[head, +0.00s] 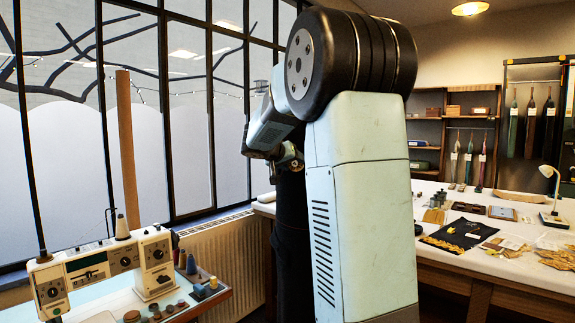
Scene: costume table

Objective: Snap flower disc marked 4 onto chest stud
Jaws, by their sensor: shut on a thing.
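My arm fills the middle of the head view and hides much of the table's near left part. My gripper's fingertips do not show; they are out of sight behind my arm. No flower disc marked 4 can be made out. A dark garment with a gold patterned band (458,236) lies flat on the white-topped table (490,258) at the right. It may be the piece with the chest stud, but no stud can be told at this size.
Gold pieces (507,245), a dark flat case (468,208), small bottles (440,199) and a white lamp (549,190) stand or lie on the table. A sewing machine (100,262) stands on a side table at lower left. A radiator (225,255) runs below the window.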

